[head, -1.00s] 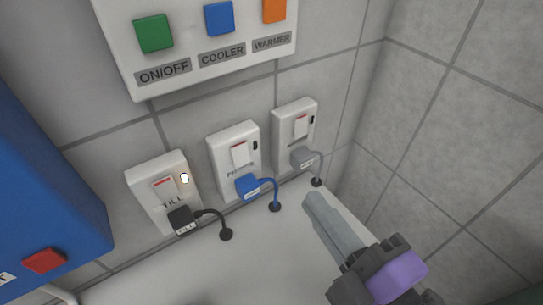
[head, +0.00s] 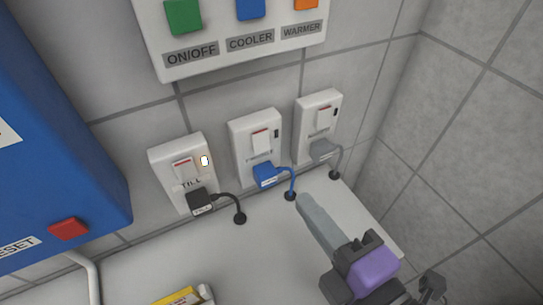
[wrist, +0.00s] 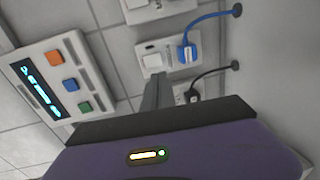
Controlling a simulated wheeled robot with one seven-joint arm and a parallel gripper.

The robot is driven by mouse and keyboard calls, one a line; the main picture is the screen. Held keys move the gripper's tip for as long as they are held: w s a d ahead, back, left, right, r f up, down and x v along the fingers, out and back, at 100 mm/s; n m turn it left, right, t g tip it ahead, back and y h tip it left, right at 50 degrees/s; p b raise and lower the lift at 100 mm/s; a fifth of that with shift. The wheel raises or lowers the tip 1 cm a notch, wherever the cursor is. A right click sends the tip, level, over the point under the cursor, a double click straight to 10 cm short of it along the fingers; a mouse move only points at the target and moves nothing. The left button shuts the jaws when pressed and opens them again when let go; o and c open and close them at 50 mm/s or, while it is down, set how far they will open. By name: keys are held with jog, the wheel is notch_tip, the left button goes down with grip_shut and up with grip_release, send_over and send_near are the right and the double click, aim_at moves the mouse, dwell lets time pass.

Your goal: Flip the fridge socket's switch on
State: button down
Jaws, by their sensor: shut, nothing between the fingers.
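Three white sockets are in a row on the tiled wall. The middle socket (head: 241,134) has a blue plug (head: 266,175), a red-marked rocker switch (head: 261,141) and a dark lamp; its label is partly covered and too small to read surely, so I cannot confirm it is the fridge's. It also shows in the wrist view (wrist: 150,46), with its switch (wrist: 153,62) just beyond my fingertips. My gripper (head: 306,203) is shut and empty, in front of the wall near the blue cord's hole. I cannot see it touching any socket.
The till socket (head: 166,156) at left has a lit lamp and black plug (head: 201,203). The right socket (head: 305,111) has a grey plug (head: 323,150) and dark lamp. A button panel (head: 215,62) hangs above; a blue box (head: 60,170) stands left. A yellow item (head: 178,297) lies below.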

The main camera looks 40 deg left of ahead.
aim_at(263, 151)
jog(key=p+x, duration=0.2)
jog(key=x, duration=0.9)
jog(key=shift+w+a+p, duration=0.1)
jog(key=shift+a+p, duration=0.25)
jog(key=shift+p, duration=0.05)
jog(key=shift+a, duration=0.1)
jog(key=shift+f+b, duration=0.15)
jog(key=shift+b, duration=0.2)
jog(key=shift+w+a+f+b, duration=0.1)
jog(key=shift+f+b, duration=0.05)
jog(key=shift+b, duration=0.35)
jog(key=shift+a+b, duration=0.1)
jog(key=shift+b, duration=0.25)
jog(key=shift+r+p, duration=0.2)
jog(key=shift+p, duration=0.1)
jog(key=shift+y, duration=0.3)
